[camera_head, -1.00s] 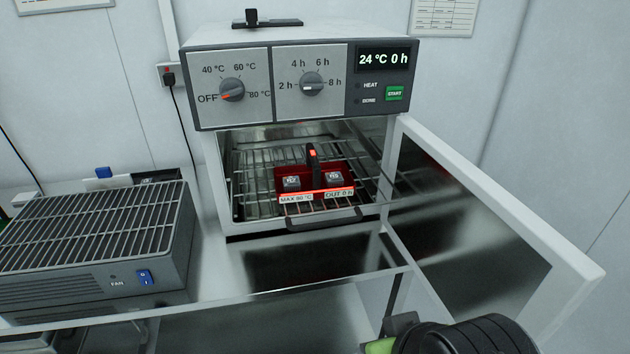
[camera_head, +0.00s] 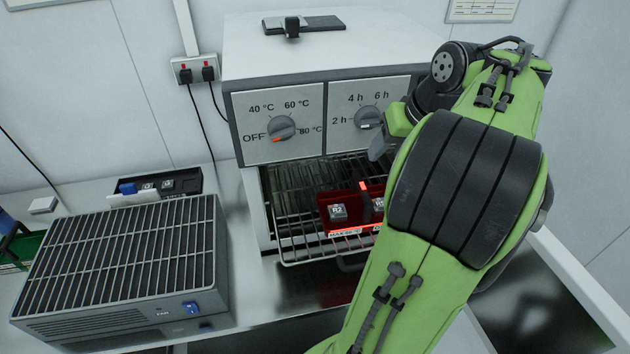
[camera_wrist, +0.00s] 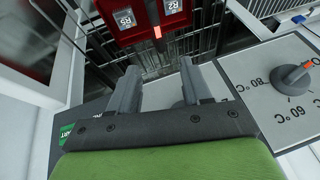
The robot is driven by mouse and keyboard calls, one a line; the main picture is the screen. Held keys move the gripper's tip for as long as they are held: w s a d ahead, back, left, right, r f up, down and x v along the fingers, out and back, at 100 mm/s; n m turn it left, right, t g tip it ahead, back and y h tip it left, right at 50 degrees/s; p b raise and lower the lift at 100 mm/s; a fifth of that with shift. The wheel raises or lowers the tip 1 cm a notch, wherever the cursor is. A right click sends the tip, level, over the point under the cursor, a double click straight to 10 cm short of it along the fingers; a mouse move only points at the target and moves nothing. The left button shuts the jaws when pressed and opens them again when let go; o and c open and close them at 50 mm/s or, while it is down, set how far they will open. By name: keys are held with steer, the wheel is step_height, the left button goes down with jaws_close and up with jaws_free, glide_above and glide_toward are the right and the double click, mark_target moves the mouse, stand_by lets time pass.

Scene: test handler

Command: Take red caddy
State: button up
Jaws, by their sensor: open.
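The red caddy (camera_head: 340,222) sits on the wire rack inside the open oven, with dark labelled blocks in it and a dark upright handle with a red top. My arm hides its right part in the head view. In the wrist view the caddy (camera_wrist: 146,28) is at the top, beyond my fingertips, and two blocks marked R5 and R2 show. My gripper (camera_wrist: 158,80) is open and empty, its two fingers apart and pointing toward the caddy without touching it. In the head view the gripper is mostly hidden behind my arm, in front of the oven's control panel.
The oven (camera_head: 310,50) has its door open to the right, and its panel with a knob (camera_wrist: 292,76) is close beside my gripper. The wire rack (camera_head: 290,240) is partly pulled out. A fan box (camera_head: 120,265) stands left, a black caddy (camera_head: 185,184) behind it.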

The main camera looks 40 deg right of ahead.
steer(key=b, duration=0.3)
glide_toward(364, 186)
steer(key=b+x, duration=0.2)
steer(key=x, duration=0.3)
steer(key=shift+w+f, duration=0.15)
steer(key=shift+w, duration=0.15)
steer(key=b+x, duration=0.1)
steer(key=x, duration=0.4)
steer(key=shift+f, duration=0.35)
steer(key=shift+s+r, duration=0.1)
steer(key=shift+c, duration=0.7)
jaws_close()
